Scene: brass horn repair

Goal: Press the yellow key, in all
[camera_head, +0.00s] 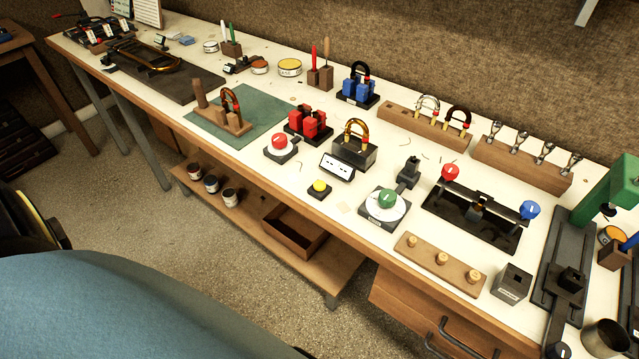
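The yellow key (320,186) is a small round yellow button on a dark square base. It sits near the front edge of the white-topped workbench (345,208), about midway along it. Nothing touches or covers it. Just behind it is a dark box (354,152) with a brass loop on top and a tilted white panel (338,167) with small dark marks in front. Neither of my grippers shows in the head view.
A red knob (279,141) on a white dial is left of the key, and a green knob (387,198) on a white dial is to its right. A wooden block with pegs (440,263) lies further right. Bare bench surrounds the key's base.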

